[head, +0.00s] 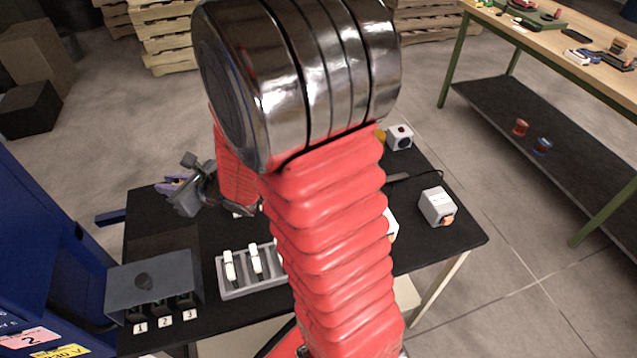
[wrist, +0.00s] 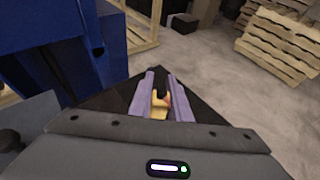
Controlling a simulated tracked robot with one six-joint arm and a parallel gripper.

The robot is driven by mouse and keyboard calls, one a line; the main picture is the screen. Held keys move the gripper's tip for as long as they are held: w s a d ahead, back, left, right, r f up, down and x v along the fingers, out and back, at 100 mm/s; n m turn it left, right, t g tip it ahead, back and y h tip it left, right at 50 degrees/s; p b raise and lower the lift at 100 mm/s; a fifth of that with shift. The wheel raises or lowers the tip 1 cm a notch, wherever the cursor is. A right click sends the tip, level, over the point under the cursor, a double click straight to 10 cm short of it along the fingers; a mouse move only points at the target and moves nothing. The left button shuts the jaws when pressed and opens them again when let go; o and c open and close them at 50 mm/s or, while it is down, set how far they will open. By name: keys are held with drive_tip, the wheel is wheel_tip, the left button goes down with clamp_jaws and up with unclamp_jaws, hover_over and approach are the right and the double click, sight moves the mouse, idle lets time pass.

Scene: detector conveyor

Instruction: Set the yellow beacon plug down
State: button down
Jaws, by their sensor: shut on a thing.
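My gripper (wrist: 163,90) shows in the wrist view with its two pale purple fingers on either side of the yellow beacon plug (wrist: 159,113). The plug has a dark upper part and an orange patch, and it sits between the fingers. In the head view my gripper (head: 172,184) is at the far left part of the black table (head: 152,222), beyond the grey box. The plug is hard to make out there. I cannot tell whether it touches the table.
A grey box (head: 150,282) with numbered slots and a grey rack (head: 235,286) with white pieces stand at the table's front. White boxes (head: 437,206) stand on the right. A blue cabinet (head: 40,240) is close on the left. My red arm hides the table's middle.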

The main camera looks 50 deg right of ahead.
drive_tip(key=s+d+m+h, duration=0.1)
drive_tip(key=s+d, duration=0.3)
drive_tip(key=d, duration=0.7)
drive_tip(key=s+d+f+m+h, duration=0.1)
drive_tip(key=s+d, duration=0.3)
drive_tip(key=d, duration=0.8)
drive_tip(key=s+d+f+m+h, duration=0.1)
drive_tip(key=s+d+m+h, duration=0.1)
drive_tip(key=d, duration=1)
drive_tip(key=shift+s+d+m+h, duration=0.3)
drive_tip(key=shift+s+h, duration=0.4)
drive_tip(key=shift+s, duration=0.2)
drive_tip(key=shift+f, duration=0.1)
drive_tip(key=shift+f, duration=2.9)
drive_tip(key=shift+a+f, duration=0.1)
drive_tip(key=shift+f, duration=2)
